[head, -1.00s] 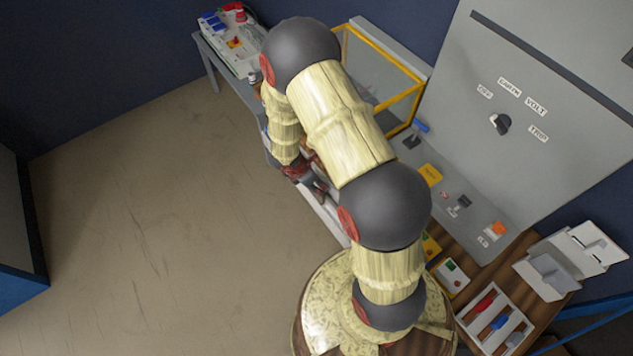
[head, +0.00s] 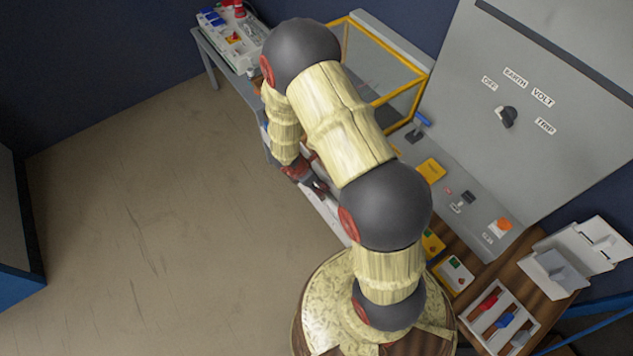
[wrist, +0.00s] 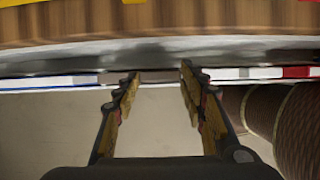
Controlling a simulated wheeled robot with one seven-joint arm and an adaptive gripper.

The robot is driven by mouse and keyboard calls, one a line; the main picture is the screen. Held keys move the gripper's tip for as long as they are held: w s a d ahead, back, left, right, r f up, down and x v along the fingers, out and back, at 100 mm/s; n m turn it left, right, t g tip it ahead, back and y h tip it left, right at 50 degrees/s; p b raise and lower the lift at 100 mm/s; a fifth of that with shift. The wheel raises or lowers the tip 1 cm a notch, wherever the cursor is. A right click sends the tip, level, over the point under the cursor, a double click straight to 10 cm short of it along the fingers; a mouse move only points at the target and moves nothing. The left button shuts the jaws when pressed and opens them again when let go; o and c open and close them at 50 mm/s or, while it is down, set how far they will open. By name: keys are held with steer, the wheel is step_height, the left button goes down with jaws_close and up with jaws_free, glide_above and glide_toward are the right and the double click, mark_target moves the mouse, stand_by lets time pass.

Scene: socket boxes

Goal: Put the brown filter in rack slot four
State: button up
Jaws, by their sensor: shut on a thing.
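My gripper (wrist: 160,78) shows from behind in the wrist view, its two fingers some way apart at the tips. A dull brown-grey piece (wrist: 160,76) shows between the tips, seen edge-on; I take it for the brown filter, though its outline is unclear. In the head view my gripper (head: 317,186) is small, low beside the bench's front edge and partly hidden by my arm. The filter cannot be made out there. I cannot identify the rack or its slot four in either view.
A grey panel (head: 560,60) with a dial (head: 507,117) stands at the right. A yellow-framed clear box (head: 385,75) stands behind my arm. A white tray (head: 492,335) holds red and blue-handled tools. Open floor (head: 150,200) lies to the left.

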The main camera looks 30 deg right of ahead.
steer(key=shift+f, duration=0.4)
steer(key=shift+r, duration=0.1)
steer(key=o, duration=1.1)
steer(key=shift+c, duration=0.2)
steer(key=shift+o, duration=0.5)
steer(key=shift+r, duration=0.1)
steer(key=v, duration=1.1)
steer(key=shift+a+r, duration=0.25)
steer(key=shift+r, duration=0.05)
steer(key=shift+w, duration=0.1)
